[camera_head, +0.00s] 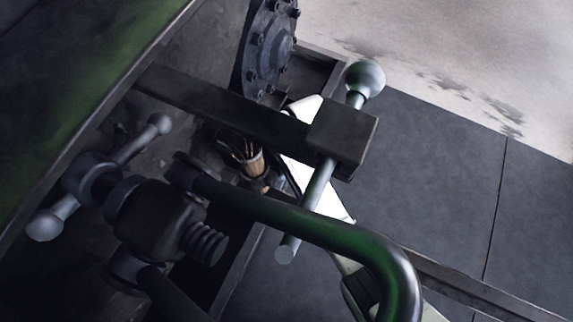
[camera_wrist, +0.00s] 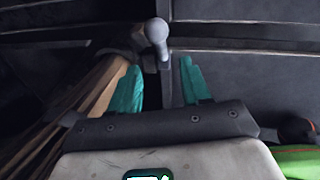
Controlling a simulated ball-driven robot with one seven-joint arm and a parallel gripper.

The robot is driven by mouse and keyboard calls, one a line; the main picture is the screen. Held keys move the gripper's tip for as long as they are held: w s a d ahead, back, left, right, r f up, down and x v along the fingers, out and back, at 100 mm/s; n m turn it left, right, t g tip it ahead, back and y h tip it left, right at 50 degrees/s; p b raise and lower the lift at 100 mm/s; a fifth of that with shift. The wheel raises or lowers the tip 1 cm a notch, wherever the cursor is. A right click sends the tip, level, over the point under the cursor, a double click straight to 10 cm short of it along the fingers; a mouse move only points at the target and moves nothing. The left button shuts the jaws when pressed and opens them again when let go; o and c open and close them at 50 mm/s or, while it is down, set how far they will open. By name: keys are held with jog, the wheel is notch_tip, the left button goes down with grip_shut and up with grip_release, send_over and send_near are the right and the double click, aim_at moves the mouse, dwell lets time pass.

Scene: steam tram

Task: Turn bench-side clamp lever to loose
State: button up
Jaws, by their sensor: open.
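In the wrist view, a grey lever with a rounded end (camera_wrist: 156,38) stands just beyond and between the teal fingertips of my gripper (camera_wrist: 160,68). The fingers are apart, with nothing held between them. I cannot tell whether they touch the lever's shaft. In the head view, a grey double-ended lever (camera_head: 137,140) crosses a dark valve-like fitting at the left. A rod with a ball knob (camera_head: 365,78) passes through a dark block on a bar. I cannot tell for sure which is the bench-side clamp lever.
A thick curved pipe handle (camera_head: 330,235) crosses the head view in front of my white arm. The dark bar (camera_head: 215,108) also covers part of it. A wooden bundle (camera_wrist: 92,95) lies close left of my gripper. Dark floor plates (camera_head: 440,170) are clear at right.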

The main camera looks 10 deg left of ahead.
jog(key=f+b, duration=0.2)
jog(key=f, duration=0.1)
jog(key=a+f+b, duration=0.1)
jog(key=f, duration=0.3)
jog(key=f+b, duration=0.2)
jog(key=f, duration=0.1)
jog(key=shift+w+a+f+b, duration=0.15)
jog(key=shift+a+f+b, duration=0.05)
jog(key=shift+a+b, duration=0.1)
jog(key=shift+d, duration=0.1)
grip_shut()
